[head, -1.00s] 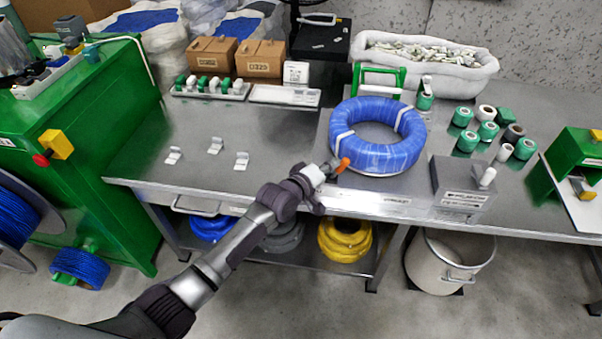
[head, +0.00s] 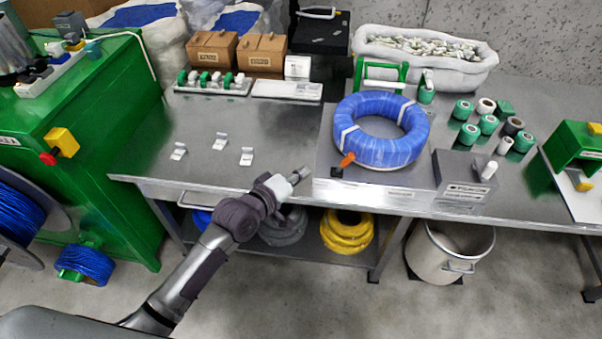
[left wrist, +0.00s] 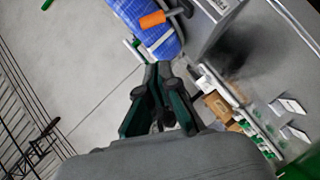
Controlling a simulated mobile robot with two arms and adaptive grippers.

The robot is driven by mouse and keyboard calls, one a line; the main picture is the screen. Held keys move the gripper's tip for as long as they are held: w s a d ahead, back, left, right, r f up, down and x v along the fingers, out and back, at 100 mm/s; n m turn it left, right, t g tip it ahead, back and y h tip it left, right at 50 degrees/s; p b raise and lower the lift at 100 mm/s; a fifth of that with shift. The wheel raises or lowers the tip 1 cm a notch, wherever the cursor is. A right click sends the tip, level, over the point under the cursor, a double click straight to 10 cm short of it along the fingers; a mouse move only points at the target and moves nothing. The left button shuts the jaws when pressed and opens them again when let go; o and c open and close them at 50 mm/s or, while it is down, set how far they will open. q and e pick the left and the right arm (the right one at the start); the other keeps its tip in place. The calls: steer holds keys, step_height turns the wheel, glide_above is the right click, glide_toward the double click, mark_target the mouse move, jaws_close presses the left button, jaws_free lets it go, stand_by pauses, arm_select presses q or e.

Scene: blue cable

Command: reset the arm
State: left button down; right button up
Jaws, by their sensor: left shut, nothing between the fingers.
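My left gripper (head: 299,175) is at the front edge of the metal table (head: 270,130), left of the raised block that bears the blue cable coil (head: 352,145). It is shut and empty. In the left wrist view the closed fingers (left wrist: 155,75) point toward the blue coil (left wrist: 150,25), apart from it. My right gripper is in neither current view.
Three small white pieces (head: 220,142) lie on the left of the table. Green and white tape rolls (head: 488,124) and a grey box (head: 462,178) stand at the right. A green cabinet (head: 100,150) is at the left. A yellow coil (head: 346,232) lies on the lower shelf.

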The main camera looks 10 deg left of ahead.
arm_select(q)
steer(key=s+a+f+m+g+y, duration=0.1)
steer(key=s+a+f+g+y, duration=0.3)
steer(key=f, duration=0.7)
steer(key=s+a+f+m+t, duration=0.1)
steer(key=s+a+f, duration=0.2)
steer(key=s+f, duration=0.5)
steer(key=s+a+f+m+g+y, duration=0.1)
steer(key=s+a+f+m+g, duration=0.15)
steer(key=f, duration=1.05)
steer(key=s+a+f+m+g+y, duration=0.1)
steer(key=s+f, duration=0.4)
steer(key=s, duration=0.6)
steer(key=s+a+f+m+g+y, duration=0.1)
steer(key=s+f, duration=0.5)
steer(key=s, duration=0.6)
steer(key=s+a+f+m+g, duration=0.3)
steer(key=s+a+f+g, duration=0.1)
steer(key=s, duration=0.7)
steer(key=shift+s+a+f+y, duration=0.25)
steer(key=shift+f+y, duration=0.15)
steer(key=shift+f, duration=0.5)
arm_select(e)
steer(key=shift+a, duration=0.35)
